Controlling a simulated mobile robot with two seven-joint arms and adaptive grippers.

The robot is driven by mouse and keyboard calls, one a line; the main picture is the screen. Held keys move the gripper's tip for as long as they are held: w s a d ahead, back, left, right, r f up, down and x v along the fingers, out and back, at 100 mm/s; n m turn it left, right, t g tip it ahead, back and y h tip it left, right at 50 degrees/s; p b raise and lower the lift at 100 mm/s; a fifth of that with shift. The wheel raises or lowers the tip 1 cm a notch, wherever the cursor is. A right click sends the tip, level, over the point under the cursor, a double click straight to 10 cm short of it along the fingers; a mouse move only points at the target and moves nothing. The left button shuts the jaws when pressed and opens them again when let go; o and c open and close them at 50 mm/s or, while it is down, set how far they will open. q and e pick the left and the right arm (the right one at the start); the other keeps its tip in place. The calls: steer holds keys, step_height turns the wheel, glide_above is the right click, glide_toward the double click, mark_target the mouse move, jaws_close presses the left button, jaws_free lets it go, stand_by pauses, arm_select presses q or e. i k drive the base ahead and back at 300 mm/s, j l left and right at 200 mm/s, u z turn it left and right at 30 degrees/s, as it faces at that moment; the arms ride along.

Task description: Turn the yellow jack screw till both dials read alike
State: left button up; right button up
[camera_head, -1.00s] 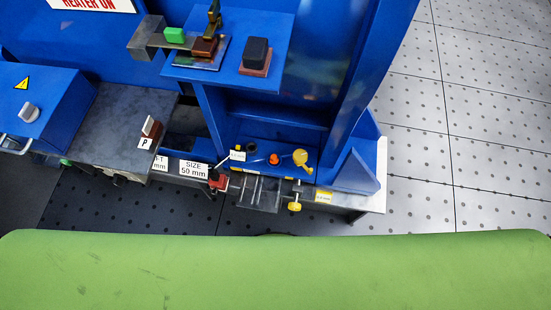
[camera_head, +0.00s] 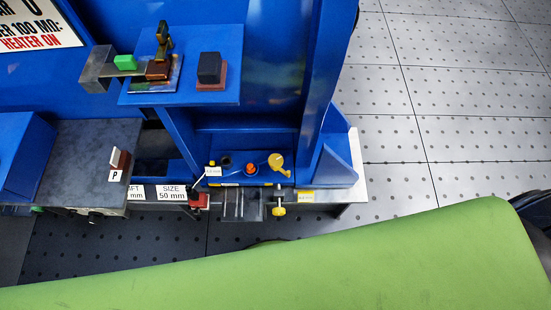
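A yellow knob on a short stem (camera_head: 278,211) sticks out of the front edge of the blue machine's low bench. A yellow handle with a round head (camera_head: 277,162) stands on the blue plate just behind it. I cannot tell for sure which of the two is the jack screw. No dial face can be made out in this view, so no readings show. Neither of my grippers is in view.
An orange button (camera_head: 251,169) and a red block with a black lever (camera_head: 199,201) sit left of the yellow parts. A blue shelf (camera_head: 215,98) overhangs behind them. A grey plate (camera_head: 75,150) lies to the left. Dotted floor at right (camera_head: 400,185) is clear.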

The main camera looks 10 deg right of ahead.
mark_target(276, 161)
steer(key=u, duration=1.5)
steer(key=i+j+u, duration=0.15)
steer(key=i+j, duration=0.65)
steer(key=j, duration=0.15)
steer(key=z, duration=0.85)
steer(key=k+z, duration=0.1)
steer(key=z, duration=0.7)
steer(key=l+z, duration=0.1)
steer(key=z, duration=0.75)
steer(key=k+l, duration=0.05)
steer(key=l, duration=0.05)
